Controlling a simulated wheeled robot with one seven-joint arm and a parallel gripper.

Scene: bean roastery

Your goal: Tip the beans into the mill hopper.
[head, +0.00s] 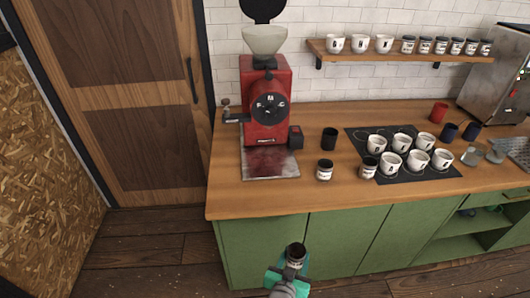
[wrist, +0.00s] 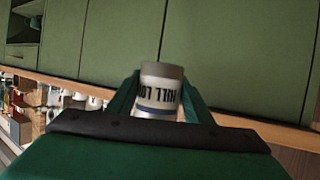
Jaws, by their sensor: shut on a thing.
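My gripper (head: 289,270) is shut on a small labelled jar (head: 296,250) in front of the green cabinets. In the head view the jar looks roughly upright with a dark open top; I cannot make out beans inside. In the wrist view the jar (wrist: 161,88) sits between the green fingers, its white label lettering upside down. The red mill (head: 266,105) stands on the left end of the counter, well beyond my gripper. Its pale hopper (head: 265,40) is on top, with the black lid (head: 262,8) raised behind it.
The wooden counter (head: 240,200) has a clear front-left part. Two labelled jars (head: 325,170) and a black cup (head: 329,138) stand right of the mill. Several white cups stand on a black mat (head: 430,175). A wall shelf (head: 400,58) holds cups and jars.

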